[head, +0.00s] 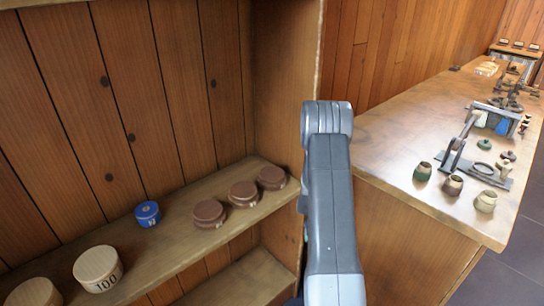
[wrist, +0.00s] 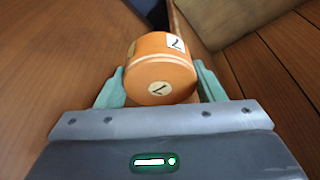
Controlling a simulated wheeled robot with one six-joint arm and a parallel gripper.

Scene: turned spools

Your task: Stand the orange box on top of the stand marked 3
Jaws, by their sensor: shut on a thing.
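The orange box (wrist: 161,68) is a round, drum-like piece with pale labels that look like a 7. It shows in the wrist view between the two green fingers of my gripper (wrist: 161,86), which is shut on it. In the head view my arm hides the gripper and the orange box. No stand that I can read as marked 3 shows. Three brown round pieces (head: 242,194) stand on the shelf in the head view, with small marks too small to read.
The wooden shelf (head: 185,232) also holds a blue round piece (head: 148,213) and a pale wooden drum marked 100 (head: 98,268), with another pale one at the lower left. On the right, a long counter (head: 400,135) carries small pots (head: 453,185) and tools.

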